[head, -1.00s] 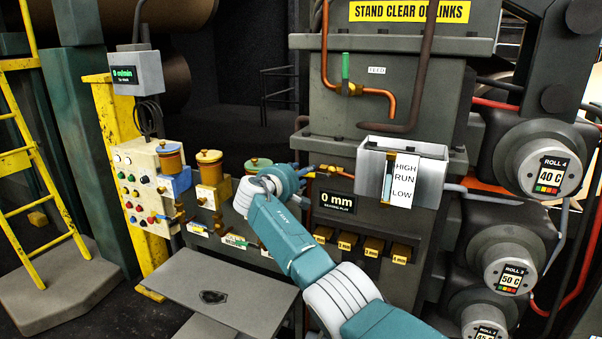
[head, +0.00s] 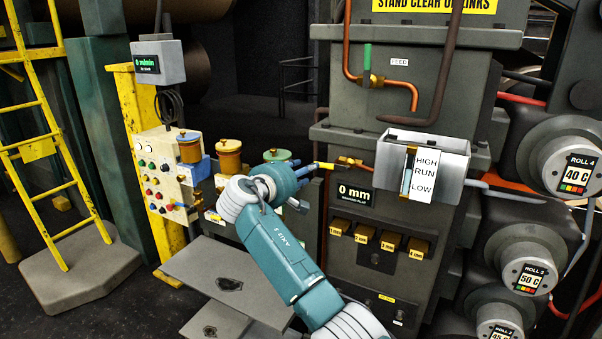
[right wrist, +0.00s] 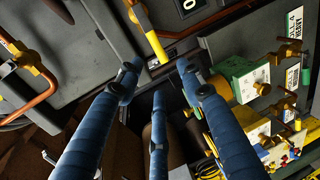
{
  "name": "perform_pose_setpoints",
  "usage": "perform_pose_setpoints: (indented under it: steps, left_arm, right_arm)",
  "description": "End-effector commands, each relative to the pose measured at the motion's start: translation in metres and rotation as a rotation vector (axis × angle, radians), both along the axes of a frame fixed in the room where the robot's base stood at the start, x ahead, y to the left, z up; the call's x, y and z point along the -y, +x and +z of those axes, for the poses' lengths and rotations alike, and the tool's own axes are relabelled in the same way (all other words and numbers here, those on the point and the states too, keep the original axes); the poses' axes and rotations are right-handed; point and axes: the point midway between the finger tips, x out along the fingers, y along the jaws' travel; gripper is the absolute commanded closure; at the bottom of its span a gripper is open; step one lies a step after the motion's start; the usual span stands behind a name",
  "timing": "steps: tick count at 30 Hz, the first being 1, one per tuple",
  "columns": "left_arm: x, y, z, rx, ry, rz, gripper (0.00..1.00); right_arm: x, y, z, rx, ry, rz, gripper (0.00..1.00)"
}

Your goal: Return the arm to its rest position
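My right arm (head: 285,255) comes in from the lower right in the head view. Its teal hand with blue fingers, my right gripper (head: 308,168), points right toward a yellow-ended lever (head: 325,166) on a brass fitting. In the right wrist view the three blue fingers of the gripper (right wrist: 160,85) are spread apart with nothing between them. The yellow lever end (right wrist: 155,48) lies just beyond the fingertips there, and I see no grip on it. My left gripper is not in view.
A grey box gauge (head: 455,165) marked HIGH, RUN, LOW is right of the hand. Brass-topped pots (head: 229,160) and a button panel (head: 160,178) stand left. Grey flat plates (head: 225,275) lie below. Rolls (head: 570,165) are at right, a yellow ladder (head: 40,150) at left.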

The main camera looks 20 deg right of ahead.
Motion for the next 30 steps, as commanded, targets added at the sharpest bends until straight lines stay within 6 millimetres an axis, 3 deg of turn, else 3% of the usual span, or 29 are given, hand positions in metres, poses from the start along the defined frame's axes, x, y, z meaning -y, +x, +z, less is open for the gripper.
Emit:
perform_pose_setpoints:
  steps: [6,20,23,25,29,30]
  left_arm:
    - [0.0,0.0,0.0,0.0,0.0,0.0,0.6]
    - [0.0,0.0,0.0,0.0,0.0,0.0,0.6]
    - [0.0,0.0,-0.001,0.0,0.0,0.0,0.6]
    - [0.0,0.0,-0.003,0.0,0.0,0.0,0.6]
    - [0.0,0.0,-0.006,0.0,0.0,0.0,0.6]
    - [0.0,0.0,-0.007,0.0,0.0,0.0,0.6]
  right_arm:
    - [-0.009,-0.008,0.001,-0.001,0.002,0.0,0.62]
    - [-0.009,-0.007,-0.002,-0.005,0.004,0.002,0.62]
    - [-0.01,-0.004,-0.028,-0.031,0.017,0.02,0.62]
    - [-0.012,-0.002,-0.064,-0.062,0.04,0.044,0.62]
    - [-0.018,-0.004,-0.158,-0.143,0.11,0.104,0.62]
    - [-0.021,-0.008,-0.189,-0.168,0.138,0.122,0.62]
